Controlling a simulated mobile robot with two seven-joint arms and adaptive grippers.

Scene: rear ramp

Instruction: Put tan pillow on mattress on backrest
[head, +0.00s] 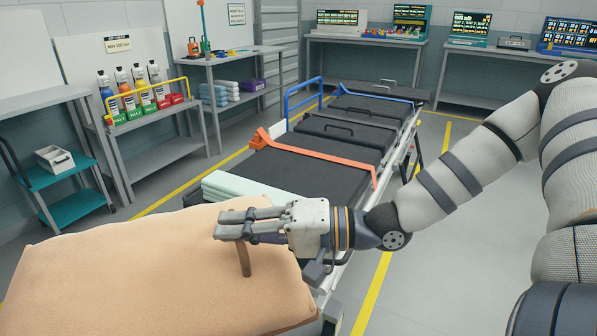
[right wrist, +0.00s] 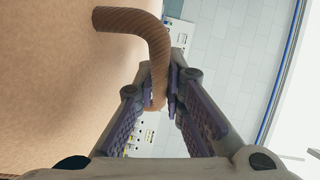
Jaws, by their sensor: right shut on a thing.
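The tan pillow (head: 150,275) is large in the lower left of the head view and fills the left of the right wrist view (right wrist: 45,100). A brown strap-like handle (right wrist: 155,70) stands out from it. My right gripper (head: 240,228) is shut on this handle, which passes between its fingers (right wrist: 165,100). The black mattress (head: 285,175) lies on a stretcher beyond the pillow, in several sections. I cannot tell which section is the backrest. The pillow hides the stretcher's near end; whether it touches the mattress is unclear. My left gripper is not in view.
A folded pale green sheet (head: 240,187) lies on the mattress just beyond the pillow. An orange strap (head: 320,162) crosses the mattress, and a blue rail (head: 303,97) stands at its far left. Shelves with bottles (head: 140,85) line the left. Floor right of the stretcher is clear.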

